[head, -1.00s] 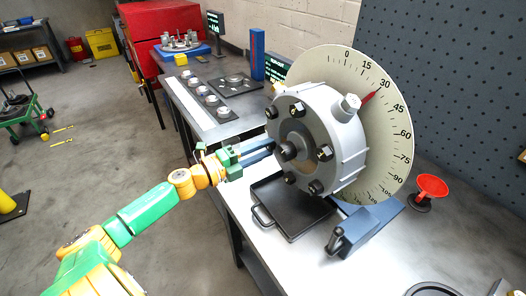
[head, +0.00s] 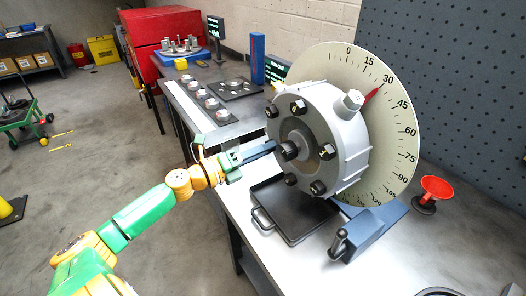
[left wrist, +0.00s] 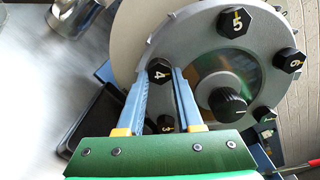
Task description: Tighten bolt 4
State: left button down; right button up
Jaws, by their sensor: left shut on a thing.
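The grey rotor drum (head: 345,145) stands on the bench with a ring of dark hex bolts around a dark central hub (head: 289,150). Bolt 4 (left wrist: 159,70), a black hex head with a yellow mark, shows in the left wrist view between the blue fingertips. My left gripper (head: 273,146) reaches the drum's left side and is shut on bolt 4; the fingers hide that bolt in the head view. Bolt 5 (left wrist: 235,20), bolt 6 (left wrist: 290,60) and bolt 3 (left wrist: 167,122) sit around it. My right gripper is not in view.
A pale dial (head: 398,150) with a red pointer (head: 373,94) stands behind the drum. A black tray (head: 300,222) lies below it. A red funnel-like cup (head: 434,187) stands at right.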

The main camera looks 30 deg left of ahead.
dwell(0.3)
pick_arm(q)
jog(key=c, duration=0.6)
grip_release()
jog(key=shift+o, duration=0.2)
jog(key=v, duration=0.7)
jog(key=shift+b, duration=0.35)
jog(key=shift+s, duration=0.15)
